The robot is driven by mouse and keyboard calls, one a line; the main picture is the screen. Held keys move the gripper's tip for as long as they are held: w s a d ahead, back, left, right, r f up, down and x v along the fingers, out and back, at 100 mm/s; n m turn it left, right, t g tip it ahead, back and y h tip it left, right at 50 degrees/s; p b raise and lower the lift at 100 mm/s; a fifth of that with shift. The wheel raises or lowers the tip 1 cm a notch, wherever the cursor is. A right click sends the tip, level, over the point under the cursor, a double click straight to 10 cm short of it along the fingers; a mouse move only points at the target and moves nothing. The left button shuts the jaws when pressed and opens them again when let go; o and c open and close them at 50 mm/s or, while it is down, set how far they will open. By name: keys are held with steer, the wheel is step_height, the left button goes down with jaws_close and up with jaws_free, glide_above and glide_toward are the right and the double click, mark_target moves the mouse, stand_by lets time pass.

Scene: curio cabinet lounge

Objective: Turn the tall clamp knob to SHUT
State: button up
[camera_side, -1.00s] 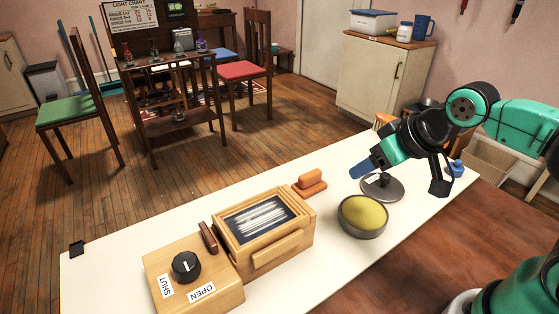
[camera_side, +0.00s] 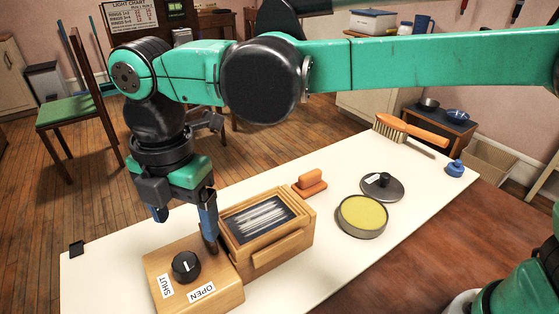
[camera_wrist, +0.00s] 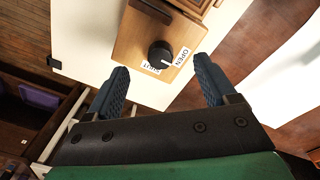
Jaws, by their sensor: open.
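The black clamp knob (camera_side: 185,266) stands on a light wooden block (camera_side: 228,286). A SHUT label (camera_side: 165,286) lies at its lower left and an OPEN label (camera_side: 202,291) at its lower right. A short white mark is on the knob's top; I cannot tell which label it points to. My gripper (camera_side: 184,218) is open and empty, pointing down, with its fingers apart above and behind the knob. In the wrist view the knob (camera_wrist: 160,53) lies ahead, between the lines of the blue fingertips (camera_wrist: 162,78), and nothing is gripped.
An orange block (camera_side: 310,183), a tin of yellow stuff (camera_side: 362,216), a grey lid (camera_side: 382,187) and a brush (camera_side: 410,131) are farther right on the white board (camera_side: 110,246).

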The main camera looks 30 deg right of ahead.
mark_target(184, 261)
steer(key=shift+s+a+f+n, duration=0.15)
steer(key=shift+a+f+n, duration=0.1)
steer(key=shift+a+n, duration=0.2)
steer(key=shift+s+a+f+n, duration=0.15)
steer(key=shift+a+f+n, duration=0.05)
steer(key=shift+a+n, duration=0.2)
steer(key=shift+f, duration=2.7)
jaws_close()
